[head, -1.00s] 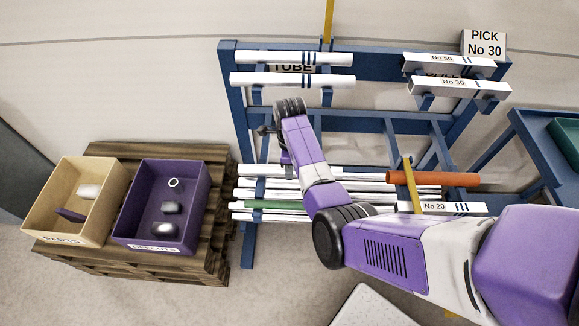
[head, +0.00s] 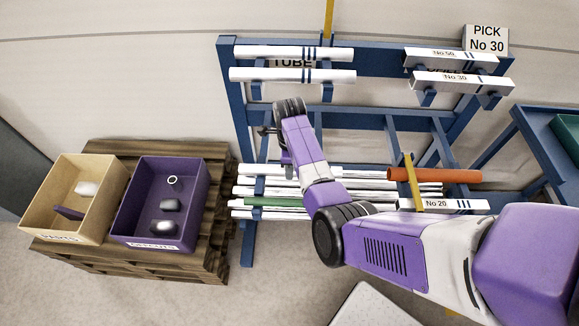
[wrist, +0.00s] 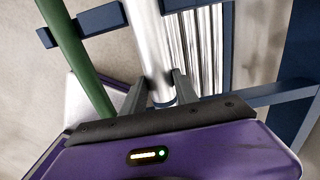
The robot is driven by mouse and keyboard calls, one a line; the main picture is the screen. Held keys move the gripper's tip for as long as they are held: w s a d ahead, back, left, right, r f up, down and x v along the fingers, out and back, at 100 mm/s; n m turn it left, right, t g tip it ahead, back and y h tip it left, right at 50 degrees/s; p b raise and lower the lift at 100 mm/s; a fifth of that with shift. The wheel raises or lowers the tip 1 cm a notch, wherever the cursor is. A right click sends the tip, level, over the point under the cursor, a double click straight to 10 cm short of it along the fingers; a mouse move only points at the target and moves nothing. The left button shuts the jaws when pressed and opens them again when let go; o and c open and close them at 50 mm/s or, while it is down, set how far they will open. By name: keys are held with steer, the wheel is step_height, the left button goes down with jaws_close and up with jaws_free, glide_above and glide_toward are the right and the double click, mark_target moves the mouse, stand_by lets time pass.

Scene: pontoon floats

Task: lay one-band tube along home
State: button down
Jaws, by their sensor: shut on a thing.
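In the wrist view my gripper (wrist: 159,92) is shut on a pale, shiny tube (wrist: 150,40) with a dark blue band close to the fingers. The tube runs away from the fingers, up the picture. A green tube (wrist: 75,50) lies to its left, and several white tubes lie to its right. In the head view my arm reaches to the left part of the blue rack (head: 236,95), just above the lower tube heap. The fingers are hidden there, and I cannot tell the held tube from the heap. Two banded white tubes (head: 275,75) lie on the upper arms by a TUBE label.
White boxes (head: 462,82) marked No 30 and No 50 lie at the upper right, under a PICK No 30 sign (head: 486,40). An orange tube (head: 445,175) and a No 20 box (head: 455,205) lie lower. A tan bin (head: 45,205) and purple bin (head: 135,215) stand on a pallet.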

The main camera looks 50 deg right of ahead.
steer(key=c, duration=0.9)
jaws_free()
steer(key=shift+o, duration=0.2)
step_height(320, 180, up, 8)
steer(key=shift+f, duration=0.1)
